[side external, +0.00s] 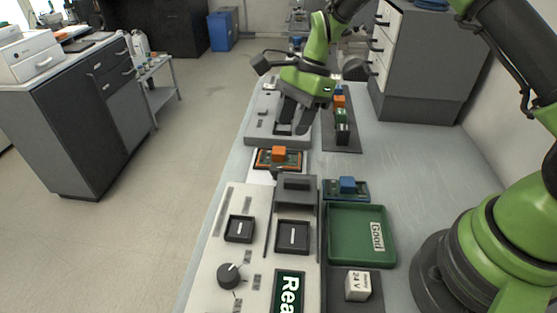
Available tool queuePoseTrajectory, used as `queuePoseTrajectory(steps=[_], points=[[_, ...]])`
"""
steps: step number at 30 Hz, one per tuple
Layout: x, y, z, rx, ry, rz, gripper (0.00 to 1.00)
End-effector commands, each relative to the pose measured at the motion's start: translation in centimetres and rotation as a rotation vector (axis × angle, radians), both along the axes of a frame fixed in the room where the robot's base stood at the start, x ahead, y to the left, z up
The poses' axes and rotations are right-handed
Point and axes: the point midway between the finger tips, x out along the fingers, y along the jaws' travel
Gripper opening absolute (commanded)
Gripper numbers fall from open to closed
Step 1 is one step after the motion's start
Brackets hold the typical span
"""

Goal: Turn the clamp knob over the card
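My gripper (293,128) points down over the light grey fixture plate (262,128) at the back of the bench. Its two dark fingers are apart, and I see nothing held between them. An orange-edged card (263,163) with an orange block (279,154) lies just in front of the plate, nearer the camera than the gripper. A second card (330,195) with a blue block (347,185) lies to the right, behind the green tray. I cannot make out a clamp knob for certain; the fingers hide part of the plate.
A panel in front has a round dark knob (229,276), two square switches (239,229) and a display (289,291). A green tray (335,262) labelled "Good" and a white "24 V" block (358,286) stand right. A dark rack (343,147) holds coloured parts beside the gripper.

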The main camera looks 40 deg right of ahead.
Motion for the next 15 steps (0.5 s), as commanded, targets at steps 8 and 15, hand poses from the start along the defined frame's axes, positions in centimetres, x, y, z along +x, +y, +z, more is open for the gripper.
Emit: queuePoseTrajectory(steps=[8,15], points=[[-0.1,1.8,-4.2,-0.001,0.005,0.004,0.37],[-0.1,3.2,-7.7,-0.001,0.003,0.004,0.37]])
